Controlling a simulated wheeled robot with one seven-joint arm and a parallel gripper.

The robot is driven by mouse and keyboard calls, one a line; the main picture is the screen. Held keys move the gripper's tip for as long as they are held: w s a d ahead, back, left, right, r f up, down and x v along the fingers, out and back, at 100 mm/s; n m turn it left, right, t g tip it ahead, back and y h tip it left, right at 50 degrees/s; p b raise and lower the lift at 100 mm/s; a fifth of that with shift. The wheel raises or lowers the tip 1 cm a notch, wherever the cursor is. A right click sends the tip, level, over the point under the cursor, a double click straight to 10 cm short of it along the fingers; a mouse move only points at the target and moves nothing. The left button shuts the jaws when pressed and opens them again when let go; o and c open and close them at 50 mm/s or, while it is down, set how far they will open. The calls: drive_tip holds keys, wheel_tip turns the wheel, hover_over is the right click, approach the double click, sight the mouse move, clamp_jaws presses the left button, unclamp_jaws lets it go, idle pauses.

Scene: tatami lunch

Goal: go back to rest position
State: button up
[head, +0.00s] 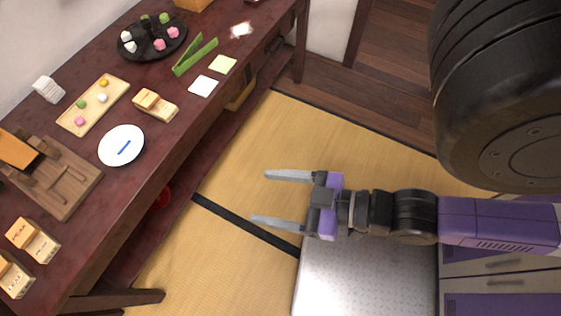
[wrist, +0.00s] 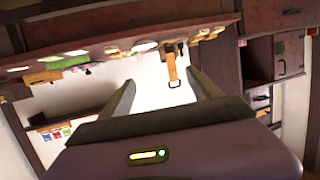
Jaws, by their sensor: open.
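My gripper (head: 272,198) is open, with its two grey fingers spread wide and nothing between them. In the head view it hangs over the tatami floor (head: 250,165), to the right of the dark red table (head: 190,112) and clear of it. In the wrist view both fingers of my gripper (wrist: 160,92) show apart, with a pale wall and an orange strap-like thing (wrist: 172,68) beyond them.
The table holds a white plate (head: 109,151) with a blue stick, a black round tray (head: 137,53) with sweets, a long wooden tray (head: 101,88), and wooden blocks (head: 155,104). A black rounded body (head: 500,90) fills the upper right. Open floor lies between table and gripper.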

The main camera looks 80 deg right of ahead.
drive_tip(key=shift+s+a+r+y, duration=0.2)
drive_tip(key=shift+s+a+r, duration=0.05)
drive_tip(key=shift+s+r, duration=0.25)
drive_tip(key=shift+s+a+r+y, duration=0.2)
drive_tip(key=shift+s+r, duration=0.15)
drive_tip(key=shift+r, duration=0.2)
